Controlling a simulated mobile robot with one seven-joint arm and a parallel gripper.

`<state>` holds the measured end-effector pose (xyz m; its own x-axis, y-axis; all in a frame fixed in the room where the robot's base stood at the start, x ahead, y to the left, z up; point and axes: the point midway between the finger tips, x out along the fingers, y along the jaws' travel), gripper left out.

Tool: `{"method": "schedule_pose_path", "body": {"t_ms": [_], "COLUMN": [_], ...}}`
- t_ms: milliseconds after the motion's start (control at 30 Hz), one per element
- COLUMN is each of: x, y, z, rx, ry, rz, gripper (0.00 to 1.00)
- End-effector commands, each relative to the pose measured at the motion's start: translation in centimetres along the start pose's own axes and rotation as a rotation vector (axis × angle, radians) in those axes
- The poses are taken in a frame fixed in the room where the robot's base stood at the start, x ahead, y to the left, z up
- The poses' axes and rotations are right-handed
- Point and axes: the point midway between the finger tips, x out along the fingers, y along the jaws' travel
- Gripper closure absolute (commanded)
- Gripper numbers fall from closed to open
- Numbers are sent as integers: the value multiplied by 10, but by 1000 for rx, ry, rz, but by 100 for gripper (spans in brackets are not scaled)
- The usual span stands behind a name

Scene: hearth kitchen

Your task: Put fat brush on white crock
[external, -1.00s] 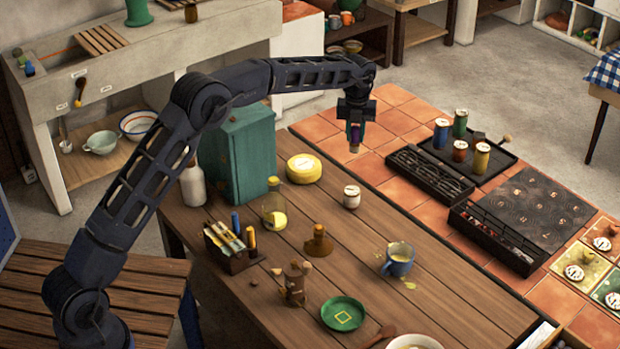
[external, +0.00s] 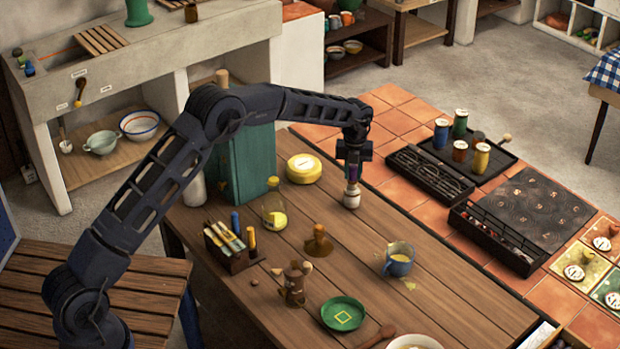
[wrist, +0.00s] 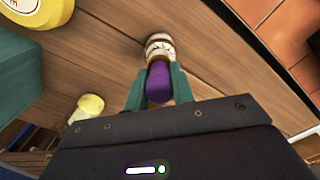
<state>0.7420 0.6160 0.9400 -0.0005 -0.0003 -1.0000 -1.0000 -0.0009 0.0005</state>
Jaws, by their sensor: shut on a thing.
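My gripper (external: 354,165) is shut on the fat brush, which has a purple handle (wrist: 158,84) and points downward. In the wrist view, the gripper's two teal fingers (wrist: 157,92) stand on either side of the handle. The gripper hides part of the brush.
A yellow round tin (external: 304,168), a yellow-capped bottle (external: 274,212) and a teal box (external: 246,165) stand to the left. A blue mug (external: 399,262) and a brown stamp-like piece (external: 318,242) are nearer the front. A black tray (external: 430,174) lies to the right on tiles.

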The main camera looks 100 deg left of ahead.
Motion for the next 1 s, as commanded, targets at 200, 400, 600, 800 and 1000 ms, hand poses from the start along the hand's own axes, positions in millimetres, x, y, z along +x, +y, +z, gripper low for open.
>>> {"method": "schedule_pose_path", "body": {"t_ms": [200,400,600,800,1000], "x": [4,7,7,6,-8], "y": [0,0,0,0,-1], "z": [0,0,0,0,0], "rx": [0,0,0,0,0], "ry": [-1,0,0,0,-2], "rz": [0,0,0,0,-2], "gripper": [99,99,54,54,54]}}
